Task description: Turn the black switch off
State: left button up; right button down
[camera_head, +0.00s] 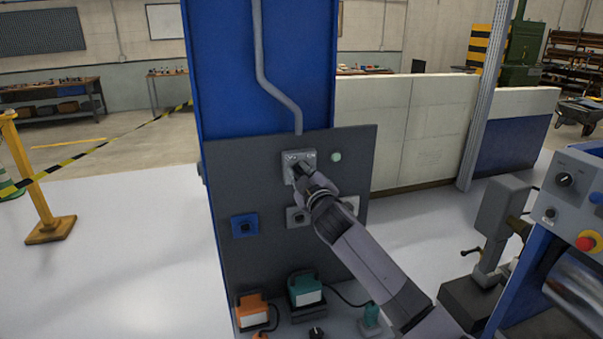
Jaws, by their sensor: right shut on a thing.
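The black switch sits on a small grey switch box (289,157) with white lettering, high on the dark grey panel (265,180). My right gripper (298,170) reaches up from the lower right and is shut on the black switch. The fingers and wrist cover most of the knob, so its exact angle cannot be told. My left gripper is not in view.
A pale green round light (336,157) is right of the switch box. A blue socket (245,225) and a grey socket (297,216) sit lower. A machine with a red button (586,241) is at right.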

jog(key=c, duration=1.6)
grip_release()
jog(key=shift+o, duration=0.2)
jog(key=v, duration=1.2)
